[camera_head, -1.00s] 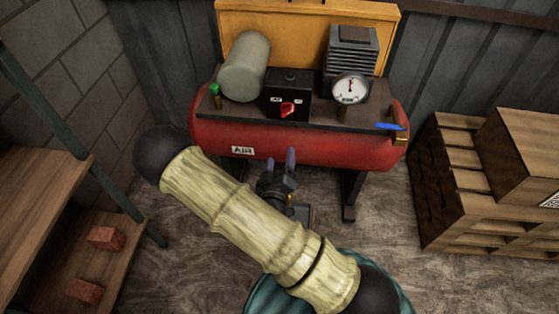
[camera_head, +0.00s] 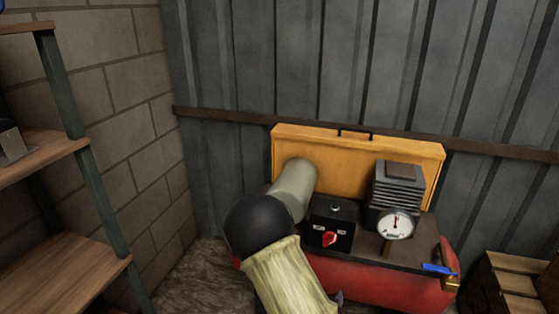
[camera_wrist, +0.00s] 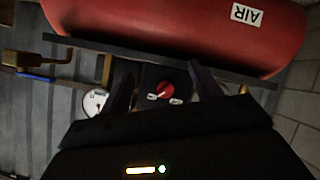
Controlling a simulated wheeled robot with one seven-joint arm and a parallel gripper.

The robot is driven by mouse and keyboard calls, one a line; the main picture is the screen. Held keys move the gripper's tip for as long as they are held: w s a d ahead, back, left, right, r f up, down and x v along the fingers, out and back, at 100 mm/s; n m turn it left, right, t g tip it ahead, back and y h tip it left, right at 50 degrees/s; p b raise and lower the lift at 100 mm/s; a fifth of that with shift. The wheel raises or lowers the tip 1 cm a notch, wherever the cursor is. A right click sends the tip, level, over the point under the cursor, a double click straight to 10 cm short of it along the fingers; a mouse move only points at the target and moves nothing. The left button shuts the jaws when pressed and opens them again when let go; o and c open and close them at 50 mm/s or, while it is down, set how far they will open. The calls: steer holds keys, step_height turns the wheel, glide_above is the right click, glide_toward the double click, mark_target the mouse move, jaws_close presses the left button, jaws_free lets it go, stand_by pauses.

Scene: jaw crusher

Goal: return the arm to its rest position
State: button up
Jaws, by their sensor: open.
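My arm, with a black joint and a pale ribbed link, crosses the lower middle of the head view. It covers the left end of the red air compressor (camera_head: 400,290). In the wrist view my gripper (camera_wrist: 161,70) is open, with two dark fingers apart and nothing seen between them but the compressor behind. A red knob (camera_wrist: 166,90) on the black box shows between the fingers. In the head view the gripper is almost wholly hidden by the arm and the picture's lower edge.
The pressure gauge (camera_head: 397,224) and blue-handled valve (camera_head: 438,268) are on the compressor's right side. A yellow panel (camera_head: 360,160) stands behind it, against the metal wall. Wooden shelves (camera_head: 60,270) are at left, wooden crates (camera_head: 515,285) at lower right. Bare floor (camera_head: 205,285) shows between shelves and compressor.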

steer(key=s+d+r+g+y, duration=0.3)
steer(key=s+r+g+y, duration=0.35)
steer(key=s+r, duration=0.65)
step_height(320, 180, up, 21)
steer(key=g+h+p, duration=0.1)
steer(key=g+p, duration=0.1)
steer(key=p, duration=1.9)
steer(key=shift+w+r, duration=0.15)
steer(key=shift+w, duration=0.1)
steer(key=shift+d, duration=0.1)
